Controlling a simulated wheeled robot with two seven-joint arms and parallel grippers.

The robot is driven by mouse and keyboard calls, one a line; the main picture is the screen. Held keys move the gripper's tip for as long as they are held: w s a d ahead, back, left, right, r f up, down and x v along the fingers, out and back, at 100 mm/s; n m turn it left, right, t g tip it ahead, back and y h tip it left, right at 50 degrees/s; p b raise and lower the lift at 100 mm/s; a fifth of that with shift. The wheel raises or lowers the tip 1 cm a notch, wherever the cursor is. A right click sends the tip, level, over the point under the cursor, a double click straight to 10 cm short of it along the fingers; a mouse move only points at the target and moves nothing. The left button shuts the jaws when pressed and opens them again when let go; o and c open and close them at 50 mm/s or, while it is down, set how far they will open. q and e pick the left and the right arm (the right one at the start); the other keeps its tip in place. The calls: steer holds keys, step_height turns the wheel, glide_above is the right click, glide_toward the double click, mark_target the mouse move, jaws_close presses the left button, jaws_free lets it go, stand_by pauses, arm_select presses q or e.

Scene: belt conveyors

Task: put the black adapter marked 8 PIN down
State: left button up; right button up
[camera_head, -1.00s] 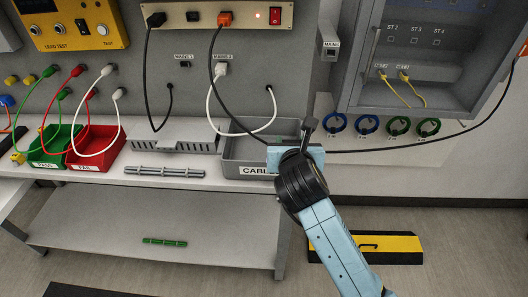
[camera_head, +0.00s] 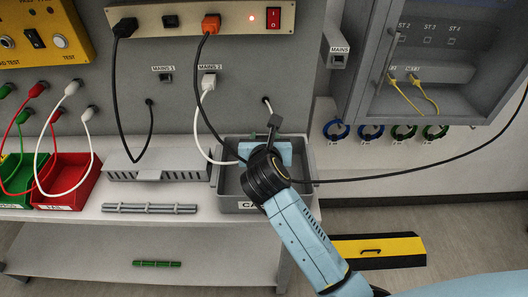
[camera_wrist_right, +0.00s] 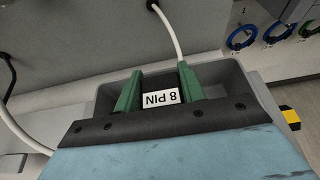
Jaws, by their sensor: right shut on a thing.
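The black adapter shows in the right wrist view as a white label reading 8 PIN (camera_wrist_right: 160,98), upside down, between the green fingers of my right gripper (camera_wrist_right: 160,82). The fingers are shut on it. In the head view my right gripper (camera_head: 268,152) is over the grey tray (camera_head: 307,178), whose partly covered label begins "CA". The wrist and gripper hide the adapter there. The tray's walls (camera_wrist_right: 105,98) surround the fingers in the wrist view. I cannot tell whether the adapter touches the tray floor. My left gripper is out of view.
A vented grey box (camera_head: 160,165) and a ribbed bar (camera_head: 150,208) are left of the tray. Red (camera_head: 80,185) and green (camera_head: 15,205) bins are farther left. A white cable (camera_head: 206,120) and a black cable (camera_head: 440,165) run close to the gripper.

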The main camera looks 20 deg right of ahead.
step_height(320, 180, down, 4)
steer(key=shift+r+b, duration=0.2)
steer(key=shift+b, duration=0.1)
steer(key=shift+f, duration=0.2)
steer(key=shift+w, duration=0.1)
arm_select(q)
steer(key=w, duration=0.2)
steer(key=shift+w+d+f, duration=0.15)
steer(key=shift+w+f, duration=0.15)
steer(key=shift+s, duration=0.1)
arm_select(e)
steer(key=shift+f, duration=0.15)
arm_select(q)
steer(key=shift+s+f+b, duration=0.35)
arm_select(e)
steer(key=shift+f, duration=0.5)
steer(key=o, duration=1)
steer(key=shift+c, duration=0.2)
